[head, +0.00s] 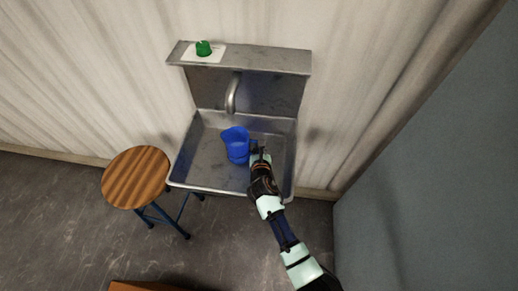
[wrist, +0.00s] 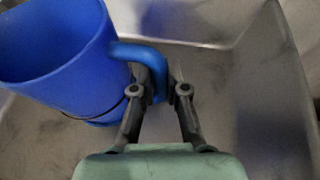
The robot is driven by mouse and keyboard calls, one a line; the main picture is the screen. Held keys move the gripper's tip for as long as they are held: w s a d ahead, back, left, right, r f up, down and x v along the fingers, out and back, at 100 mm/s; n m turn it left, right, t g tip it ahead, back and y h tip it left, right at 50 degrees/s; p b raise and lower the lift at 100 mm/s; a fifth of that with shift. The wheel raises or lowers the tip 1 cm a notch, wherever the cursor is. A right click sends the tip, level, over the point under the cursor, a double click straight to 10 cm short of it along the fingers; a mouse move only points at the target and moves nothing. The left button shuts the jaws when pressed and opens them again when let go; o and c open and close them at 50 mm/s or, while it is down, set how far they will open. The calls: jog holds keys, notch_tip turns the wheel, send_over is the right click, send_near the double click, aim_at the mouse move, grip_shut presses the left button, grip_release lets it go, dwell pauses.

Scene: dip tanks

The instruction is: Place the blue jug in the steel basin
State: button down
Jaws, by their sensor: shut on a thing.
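The blue jug (head: 235,143) is in or just above the steel basin (head: 208,165), near its middle in the head view. In the wrist view the jug (wrist: 62,60) fills the upper left, slightly tilted in the picture, with its handle on the right. My gripper (head: 258,153) comes in from the lower right. Its fingers (wrist: 160,85) are shut on the jug's handle in the wrist view. The basin's wall (wrist: 285,60) shows behind and to the right. I cannot tell whether the jug's base touches the basin floor.
A curved steel tap (head: 232,93) stands at the back of the basin. A shelf (head: 270,60) above holds a green cup (head: 203,48) on a white sheet. A round wooden stool (head: 136,177) stands left of the basin. A grey-blue panel (head: 430,170) is on the right.

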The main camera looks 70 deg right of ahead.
jog(key=shift+f, duration=0.15)
jog(key=c, duration=1.2)
grip_release()
jog(key=shift+a+r, duration=0.1)
jog(key=shift+r, duration=0.15)
jog(key=p+v, duration=0.4)
jog(key=v, duration=0.7)
jog(key=shift+s+a, duration=0.2)
jog(key=shift+a, duration=0.2)
